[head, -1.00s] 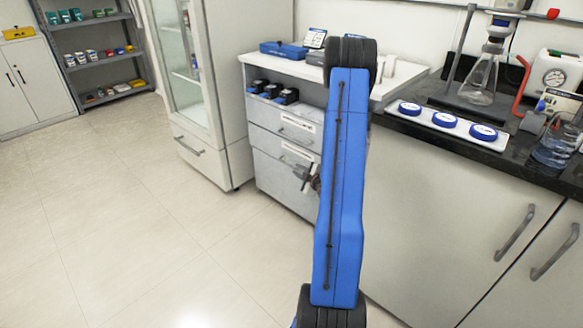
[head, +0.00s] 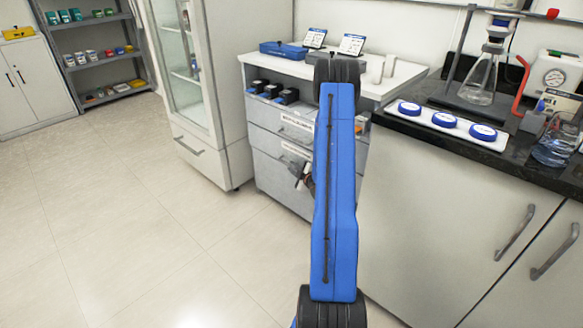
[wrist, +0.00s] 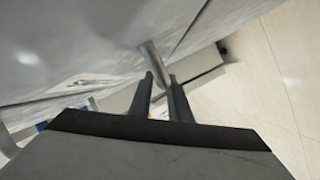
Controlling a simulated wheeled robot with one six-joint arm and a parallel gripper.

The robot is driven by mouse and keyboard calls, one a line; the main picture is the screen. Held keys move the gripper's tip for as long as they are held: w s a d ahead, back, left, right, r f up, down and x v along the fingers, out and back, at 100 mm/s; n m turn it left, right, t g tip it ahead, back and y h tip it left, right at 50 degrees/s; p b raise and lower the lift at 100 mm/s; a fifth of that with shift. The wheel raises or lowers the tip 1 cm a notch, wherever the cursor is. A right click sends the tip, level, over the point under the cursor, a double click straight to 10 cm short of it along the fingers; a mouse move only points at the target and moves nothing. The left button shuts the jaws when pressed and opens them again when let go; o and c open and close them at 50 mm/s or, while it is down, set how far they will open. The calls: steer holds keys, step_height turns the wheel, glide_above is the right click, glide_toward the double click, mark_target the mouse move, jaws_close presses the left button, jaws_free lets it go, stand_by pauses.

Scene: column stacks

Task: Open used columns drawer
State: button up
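The grey drawer cabinet (head: 272,140) stands under a white top, left of my blue arm, with labelled drawers that look shut. Its labels are too small to read, so I cannot tell which drawer is for used columns. My gripper (head: 299,177) is at the lower drawer front (head: 272,178), mostly hidden behind my arm. In the wrist view my gripper (wrist: 161,77) has its two dark fingers apart. A grey bar handle (wrist: 155,60) reaches between or just beyond the fingertips; I cannot tell whether they touch it.
Black and blue boxes (head: 271,91) sit in the cabinet's open shelf. A glass-door cabinet (head: 197,90) stands to its left. A dark counter (head: 510,154) with glassware and a blue-capped row (head: 443,119) is at right. The floor (head: 130,220) in front is clear.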

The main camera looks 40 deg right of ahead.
steer(key=shift+x, duration=1.1)
jaws_close()
steer(key=shift+a, duration=0.1)
